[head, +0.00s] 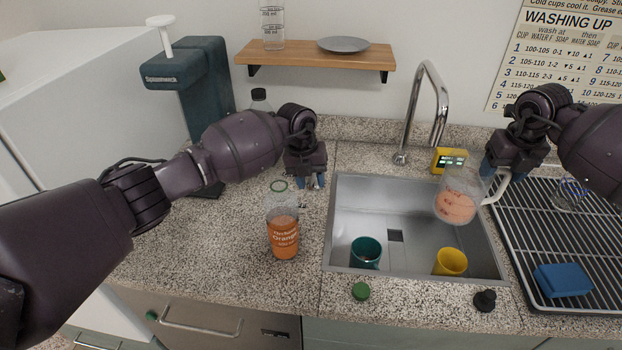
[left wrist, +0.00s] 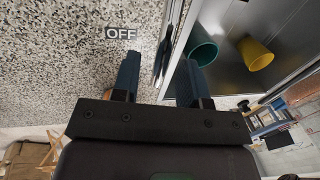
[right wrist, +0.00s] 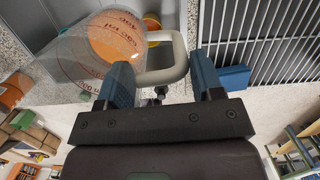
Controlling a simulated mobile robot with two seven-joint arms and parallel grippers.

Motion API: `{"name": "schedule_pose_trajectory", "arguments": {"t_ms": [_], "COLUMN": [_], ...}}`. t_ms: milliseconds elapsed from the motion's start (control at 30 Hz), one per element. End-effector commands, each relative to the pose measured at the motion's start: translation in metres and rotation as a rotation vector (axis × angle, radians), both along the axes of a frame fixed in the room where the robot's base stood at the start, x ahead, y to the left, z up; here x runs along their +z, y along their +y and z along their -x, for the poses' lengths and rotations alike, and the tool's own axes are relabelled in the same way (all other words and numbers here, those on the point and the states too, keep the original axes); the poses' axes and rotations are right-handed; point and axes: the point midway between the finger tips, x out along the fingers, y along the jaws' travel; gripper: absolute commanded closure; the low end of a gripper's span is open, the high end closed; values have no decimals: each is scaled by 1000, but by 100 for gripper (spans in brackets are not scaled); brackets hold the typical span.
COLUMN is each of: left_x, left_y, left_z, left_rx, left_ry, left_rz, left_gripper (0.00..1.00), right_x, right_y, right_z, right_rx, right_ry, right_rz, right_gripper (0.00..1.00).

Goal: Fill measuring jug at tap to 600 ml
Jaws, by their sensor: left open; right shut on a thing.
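The clear measuring jug (head: 458,196) has red markings, a pale handle and orange content low inside. My right gripper (head: 492,178) is shut on its handle, holding it above the right side of the sink (head: 350,205). The jug also shows in the right wrist view (right wrist: 75,55). The chrome tap (head: 443,105) stands behind the sink, its spout end just left of and above the jug; I see no stream. My left gripper (head: 315,182) is open at the sink's left edge. In the left wrist view an "OFF" label (left wrist: 121,33) and a thin dark part (left wrist: 161,60) show by its fingers.
A teal cup (head: 366,252) and yellow cup (head: 450,262) are in the sink. A yellow display box (head: 449,160) sits behind the sink. A drying rack (head: 525,235) with a blue sponge (head: 562,281) is at right.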

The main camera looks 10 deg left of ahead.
Motion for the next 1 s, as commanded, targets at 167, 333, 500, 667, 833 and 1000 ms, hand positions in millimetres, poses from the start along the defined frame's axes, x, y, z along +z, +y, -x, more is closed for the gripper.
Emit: {"name": "schedule_pose_trajectory", "arguments": {"t_ms": [167,333,500,667,833,1000], "left_x": [0,0,0,0,0,0], "left_y": [0,0,0,0,1,6], "left_z": [0,0,0,0,0,0], "left_rx": [0,0,0,0,-11,-66], "left_ry": [0,0,0,0,0,0], "left_rz": [0,0,0,0,-1,-2], "left_gripper": [60,81,100,100,100,100], "right_x": [1,1,1,1,1,1], "right_y": [0,0,0,0,0,0], "right_z": [0,0,0,0,0,0], "right_rx": [0,0,0,0,0,0], "right_ry": [-2,-2,-2,-2,-2,-2], "right_rz": [-1,-1,-1,-1,-1,-1], "right_gripper": [81,81,81,81,81,81]}}
